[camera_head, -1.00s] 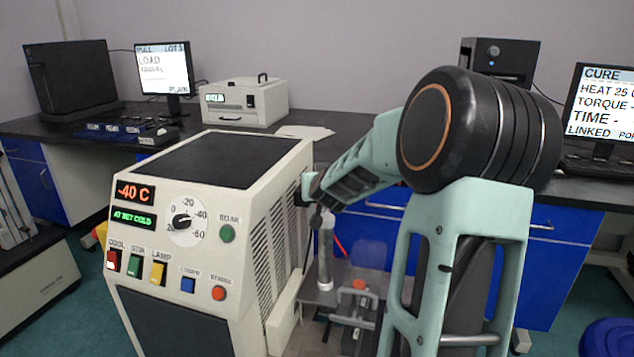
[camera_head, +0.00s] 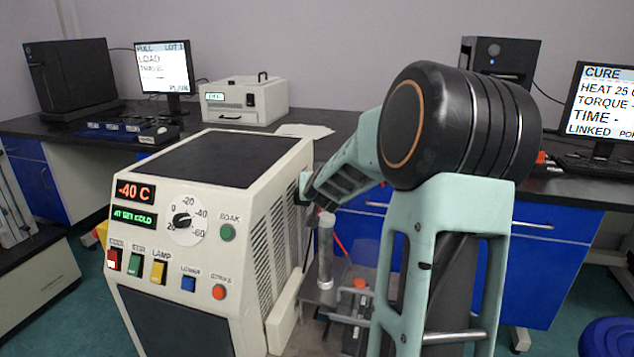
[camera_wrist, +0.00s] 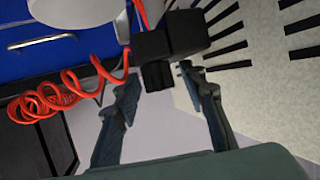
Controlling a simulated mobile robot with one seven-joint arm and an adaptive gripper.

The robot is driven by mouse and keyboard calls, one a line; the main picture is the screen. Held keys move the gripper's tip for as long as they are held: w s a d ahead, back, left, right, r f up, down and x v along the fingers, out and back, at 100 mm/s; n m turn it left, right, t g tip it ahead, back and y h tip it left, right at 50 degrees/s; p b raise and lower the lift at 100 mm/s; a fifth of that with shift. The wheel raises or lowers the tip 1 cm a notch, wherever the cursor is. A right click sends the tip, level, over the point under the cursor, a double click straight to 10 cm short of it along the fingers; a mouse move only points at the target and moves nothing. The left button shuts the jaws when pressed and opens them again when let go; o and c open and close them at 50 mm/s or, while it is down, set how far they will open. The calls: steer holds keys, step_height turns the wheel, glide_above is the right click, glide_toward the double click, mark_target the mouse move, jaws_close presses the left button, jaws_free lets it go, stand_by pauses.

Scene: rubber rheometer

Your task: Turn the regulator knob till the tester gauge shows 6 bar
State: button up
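In the wrist view, a black block (camera_wrist: 170,42) with a smaller black knob-like piece (camera_wrist: 158,75) under it appears to be the regulator and its knob. My gripper (camera_wrist: 159,82) is open, with one finger on each side of the knob-like piece and visible gaps between. A red coiled hose (camera_wrist: 60,97) runs by the block. In the head view, my arm reaches behind the white cabinet's right side, and my fingertips are hidden there. I cannot make out a tester gauge face or a bar reading in either view.
The white cabinet (camera_head: 290,165) with a dial and coloured buttons stands close left of my arm; its slotted side is near the right finger in the wrist view. A grey upright cylinder (camera_head: 326,250) stands beside it. A bench with monitors runs behind.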

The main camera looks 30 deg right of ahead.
steer(key=shift+r, duration=0.1)
steer(key=v, duration=1.2)
stand_by(1.5)
